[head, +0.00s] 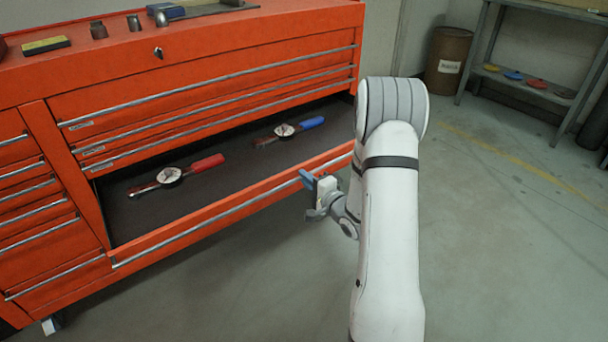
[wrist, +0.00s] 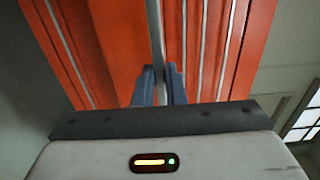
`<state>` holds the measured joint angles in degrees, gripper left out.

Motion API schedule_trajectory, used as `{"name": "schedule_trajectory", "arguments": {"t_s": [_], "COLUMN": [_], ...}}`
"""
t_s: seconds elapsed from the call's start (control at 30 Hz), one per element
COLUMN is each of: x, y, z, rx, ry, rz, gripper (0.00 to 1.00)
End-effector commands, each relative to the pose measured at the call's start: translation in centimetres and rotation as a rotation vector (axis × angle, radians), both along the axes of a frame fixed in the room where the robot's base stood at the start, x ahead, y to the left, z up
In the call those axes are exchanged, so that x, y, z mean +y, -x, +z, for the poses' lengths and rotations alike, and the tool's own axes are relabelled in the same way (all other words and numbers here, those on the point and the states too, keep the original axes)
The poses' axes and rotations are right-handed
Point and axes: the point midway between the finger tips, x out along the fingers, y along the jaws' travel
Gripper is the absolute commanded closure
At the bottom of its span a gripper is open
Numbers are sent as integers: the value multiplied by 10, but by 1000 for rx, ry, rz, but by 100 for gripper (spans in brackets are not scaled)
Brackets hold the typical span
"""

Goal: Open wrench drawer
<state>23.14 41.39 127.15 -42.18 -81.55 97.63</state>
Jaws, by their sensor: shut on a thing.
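The wrench drawer (head: 130,222) of the orange tool cabinet (head: 200,45) stands pulled out, with its dark inside showing. Two dial torque wrenches lie in it, one with a red handle (head: 207,163) and one with a blue handle (head: 311,123). My gripper (head: 306,178) is at the right part of the drawer's front, at its long metal handle (head: 215,212). In the wrist view my blue fingers (wrist: 159,82) are close together around a metal handle bar (wrist: 155,30), shut on it. The exact contact is small in the head view.
Shut drawers lie above and to the left of the open one. Small tools and parts lie on the cabinet top. A brown drum (head: 447,60) and a grey shelf (head: 530,85) stand at the back right. The floor (head: 480,240) in front and to the right is clear.

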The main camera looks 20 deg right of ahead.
Motion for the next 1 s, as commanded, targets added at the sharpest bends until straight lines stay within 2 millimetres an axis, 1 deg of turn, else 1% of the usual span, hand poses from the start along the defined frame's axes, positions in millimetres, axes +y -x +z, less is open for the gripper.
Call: {"name": "schedule_trajectory", "arguments": {"t_s": [0.1, 0.4, 0.43, 0.67, 0.9, 1.0], "x": [1, 0, 0, -2, -3, -6], "y": [3, 4, 4, 3, 4, 9], "z": [-2, -2, -2, -1, -1, 0], "rx": [5, 6, 6, 3, 2, 3], "ry": [-2, -1, -1, -1, 0, 0], "rz": [5, 4, 4, 0, -2, -3], "gripper": [100, 100, 87, 68, 67, 67]}}
